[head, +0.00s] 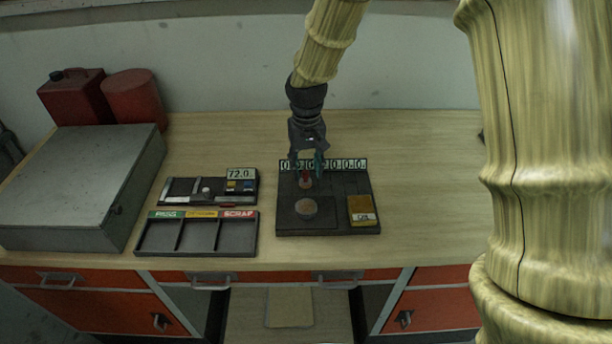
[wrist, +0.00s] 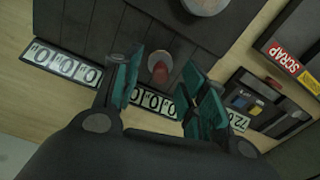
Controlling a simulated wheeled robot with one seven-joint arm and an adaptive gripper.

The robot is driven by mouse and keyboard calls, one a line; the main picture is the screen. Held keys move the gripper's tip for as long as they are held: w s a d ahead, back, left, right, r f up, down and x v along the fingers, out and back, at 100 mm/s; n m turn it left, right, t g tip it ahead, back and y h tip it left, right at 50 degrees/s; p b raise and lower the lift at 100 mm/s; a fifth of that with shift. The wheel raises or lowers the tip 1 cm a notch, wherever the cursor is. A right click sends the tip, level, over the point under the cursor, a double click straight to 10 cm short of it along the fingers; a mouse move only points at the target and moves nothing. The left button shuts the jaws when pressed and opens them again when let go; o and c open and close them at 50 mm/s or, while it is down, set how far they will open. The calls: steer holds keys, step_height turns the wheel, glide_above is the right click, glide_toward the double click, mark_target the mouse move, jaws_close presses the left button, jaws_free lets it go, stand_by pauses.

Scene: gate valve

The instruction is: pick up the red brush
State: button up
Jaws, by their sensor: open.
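The red brush (head: 305,176) stands as a small red upright piece at the back of the dark tray (head: 341,188). In the wrist view, its rounded reddish end (wrist: 159,70) shows between the two teal-padded fingers. My gripper (head: 307,165) is open and points down over the back of the tray, at the brush. The wrist view also shows my gripper (wrist: 160,84), with a finger on each side of the brush in the picture and nothing held. I cannot tell how far the fingertips are above the brush. The brush's lower part is hard to make out.
The tray also holds a round metal disc (head: 306,207) and a yellow box (head: 362,210), with number tags (head: 348,164) along its back edge. A caliper case (head: 182,190) and PASS/SCRAP sorting tray (head: 197,236) lie left. The bench (head: 430,190) is clear to the right.

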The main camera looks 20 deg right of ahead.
steer(key=shift+s+f, duration=0.2)
steer(key=shift+f, duration=0.1)
steer(key=shift+w+f, duration=0.35)
steer(key=shift+f, duration=0.2)
steer(key=shift+w+f, duration=0.3)
steer(key=shift+f, duration=0.2)
steer(key=shift+s+r, duration=0.2)
steer(key=shift+s, duration=0.15)
steer(key=shift+c, duration=0.6)
steer(key=shift+w+f, duration=0.1)
steer(key=shift+w, duration=0.1)
jaws_close()
steer(key=shift+s, duration=0.15)
steer(key=shift+r, duration=0.2)
